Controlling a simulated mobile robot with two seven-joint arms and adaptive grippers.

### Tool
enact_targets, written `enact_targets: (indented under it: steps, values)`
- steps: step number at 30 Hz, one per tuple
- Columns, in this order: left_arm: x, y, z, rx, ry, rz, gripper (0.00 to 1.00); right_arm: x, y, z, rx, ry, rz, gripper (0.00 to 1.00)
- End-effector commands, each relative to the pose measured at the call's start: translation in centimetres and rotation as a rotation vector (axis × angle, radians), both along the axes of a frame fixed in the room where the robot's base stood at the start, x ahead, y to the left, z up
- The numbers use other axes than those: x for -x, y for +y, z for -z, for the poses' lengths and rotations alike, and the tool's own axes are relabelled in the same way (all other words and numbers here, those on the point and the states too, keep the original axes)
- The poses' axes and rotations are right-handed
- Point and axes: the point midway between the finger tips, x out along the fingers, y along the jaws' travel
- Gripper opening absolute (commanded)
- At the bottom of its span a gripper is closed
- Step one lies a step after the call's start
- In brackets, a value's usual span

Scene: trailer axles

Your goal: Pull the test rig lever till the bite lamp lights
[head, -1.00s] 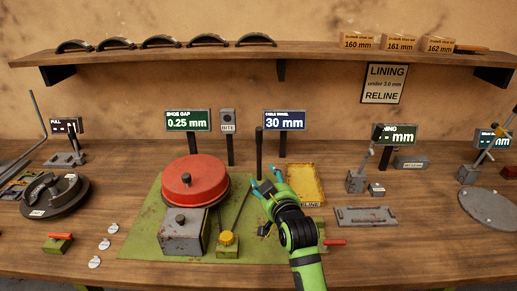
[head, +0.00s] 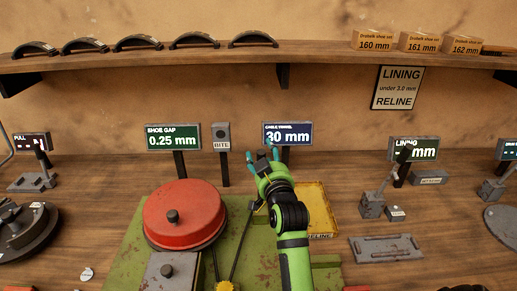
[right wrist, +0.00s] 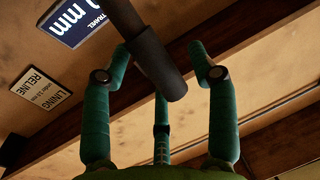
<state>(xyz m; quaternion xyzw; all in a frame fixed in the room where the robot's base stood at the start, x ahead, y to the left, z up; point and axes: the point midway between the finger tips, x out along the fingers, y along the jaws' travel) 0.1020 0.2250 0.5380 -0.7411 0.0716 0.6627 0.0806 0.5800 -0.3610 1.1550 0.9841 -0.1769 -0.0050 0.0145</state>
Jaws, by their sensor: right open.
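The test rig lever's thin rod (head: 241,238) rises from the green rig plate (head: 128,240) beside the red drum (head: 183,213). Its upper part is hidden behind my right gripper (head: 263,155) in the head view. In the right wrist view, a dark cylindrical handle (right wrist: 155,62) lies between the open green fingers (right wrist: 160,75); I cannot tell whether they touch it. The bite lamp box (head: 221,133), labelled BITE, looks dark. The shoe gap display (head: 173,137) reads 0.25 mm and the cable travel display (head: 287,133) reads 30 mm. My left gripper is not in view.
A yellow tray (head: 318,212) lies right of my right arm. A grey grooved plate (head: 385,249) and a small lever stand (head: 372,205) are further right. A dark hub (head: 25,228) sits at the left. A shelf (head: 330,58) runs along the wall above.

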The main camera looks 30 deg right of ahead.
Motion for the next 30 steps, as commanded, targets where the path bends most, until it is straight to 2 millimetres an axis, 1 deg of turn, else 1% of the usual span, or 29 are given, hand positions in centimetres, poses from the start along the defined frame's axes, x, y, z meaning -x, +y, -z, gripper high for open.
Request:
enact_targets:
  steps: [1,3,4,7,9,10,11,12,13,14,16,19,22,24,27,30]
  values:
    - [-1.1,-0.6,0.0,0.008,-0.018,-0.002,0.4,0.1,0.0,0.1,-0.001,0.001,0.0,0.59]
    - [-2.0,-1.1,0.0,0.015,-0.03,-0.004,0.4,0.2,0.0,0.1,0.0,0.001,0.001,0.59]
    - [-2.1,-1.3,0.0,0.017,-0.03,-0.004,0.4,0.2,0.0,0.0,0.0,0.001,0.001,0.59]
    - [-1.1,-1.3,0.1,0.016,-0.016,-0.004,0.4,0.2,0.0,0.0,0.0,0.001,0.001,0.59]
    - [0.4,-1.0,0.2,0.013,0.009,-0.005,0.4,0.2,0.0,0.0,0.0,0.001,0.001,0.59]
    - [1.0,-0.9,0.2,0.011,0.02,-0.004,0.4,0.2,0.0,0.0,0.0,0.001,0.0,0.55]
    - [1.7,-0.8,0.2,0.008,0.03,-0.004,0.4,0.2,0.0,0.0,0.0,0.001,0.0,0.43]
    - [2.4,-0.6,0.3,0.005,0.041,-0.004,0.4,0.2,0.0,0.0,0.0,0.001,0.0,0.27]
    - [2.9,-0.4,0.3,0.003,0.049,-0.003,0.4,0.2,0.0,0.0,0.0,0.001,0.0,0.15]
    - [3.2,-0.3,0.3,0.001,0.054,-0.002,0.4,0.2,0.0,0.0,0.0,0.001,0.0,0.06]
    - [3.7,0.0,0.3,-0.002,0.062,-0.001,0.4,0.2,0.0,0.0,-0.001,0.001,0.0,0.06]
    - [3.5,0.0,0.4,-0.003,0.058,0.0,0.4,0.2,0.0,0.1,-0.001,0.0,0.0,0.05]
    - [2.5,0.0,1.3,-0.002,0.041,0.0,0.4,0.4,0.2,0.6,0.01,-0.019,-0.001,0.05]
    - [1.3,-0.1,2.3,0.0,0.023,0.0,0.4,0.7,0.4,1.1,0.026,-0.045,-0.001,0.05]
    - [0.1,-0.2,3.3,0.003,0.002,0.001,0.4,1.1,0.6,1.4,0.049,-0.081,0.0,0.05]
    - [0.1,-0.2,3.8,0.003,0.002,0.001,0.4,1.4,0.9,1.3,0.064,-0.105,-0.002,0.05]
